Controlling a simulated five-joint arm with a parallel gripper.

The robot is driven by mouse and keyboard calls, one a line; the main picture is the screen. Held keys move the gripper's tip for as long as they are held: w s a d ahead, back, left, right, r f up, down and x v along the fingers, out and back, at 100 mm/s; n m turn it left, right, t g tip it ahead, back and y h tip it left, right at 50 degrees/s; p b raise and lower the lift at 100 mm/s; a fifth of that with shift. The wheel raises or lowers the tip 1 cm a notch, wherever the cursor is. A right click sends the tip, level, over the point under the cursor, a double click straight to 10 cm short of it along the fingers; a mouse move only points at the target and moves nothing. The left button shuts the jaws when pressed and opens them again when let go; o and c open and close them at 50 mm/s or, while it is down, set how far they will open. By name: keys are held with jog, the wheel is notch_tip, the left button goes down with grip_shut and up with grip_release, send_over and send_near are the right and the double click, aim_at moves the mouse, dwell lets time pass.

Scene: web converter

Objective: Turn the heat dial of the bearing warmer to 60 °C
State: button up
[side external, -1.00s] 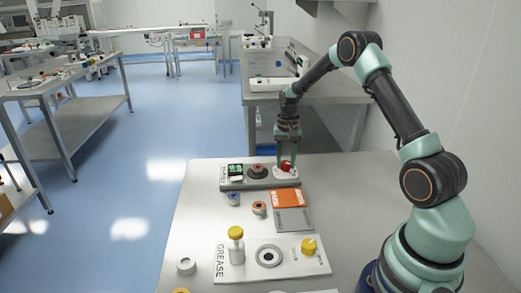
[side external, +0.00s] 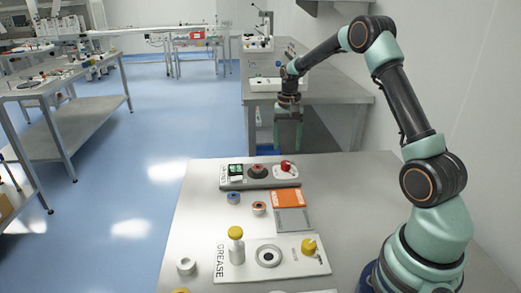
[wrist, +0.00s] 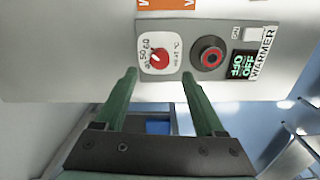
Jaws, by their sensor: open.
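The bearing warmer (side external: 260,184) is a grey panel at the back of the table. Its red heat dial (side external: 286,166) sits on a white plate at the panel's right end. In the wrist view the dial (wrist: 160,57) shows with printed numbers 40, 50 and 60 beside it. A pale pointer mark shows on the dial, but I cannot tell surely which number it meets. My gripper (side external: 288,147) is open and empty above the dial, clear of it. In the wrist view the dial lies just beyond the gap between my green fingertips (wrist: 158,75).
The warmer also carries a dark round part with a red centre (wrist: 211,57) and a green-lit display (wrist: 243,66). An orange and grey card (side external: 290,209), small rings and a grease board (side external: 300,262) lie in front. A bench (side external: 350,88) stands behind the table.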

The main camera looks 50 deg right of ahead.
jog(key=shift+r, duration=2.55)
jog(key=shift+a, duration=0.1)
jog(key=s+a+r+n+t, duration=0.3)
jog(key=s+a+r+n, duration=0.2)
jog(key=a+r, duration=0.6)
jog(key=s+a+f+n+t, duration=0.1)
jog(key=s+a+n, duration=0.4)
jog(key=s+a, duration=0.5)
jog(key=shift+s+a+f+t, duration=0.15)
jog(key=shift+s+a+t, duration=0.25)
jog(key=shift+t, duration=0.4)
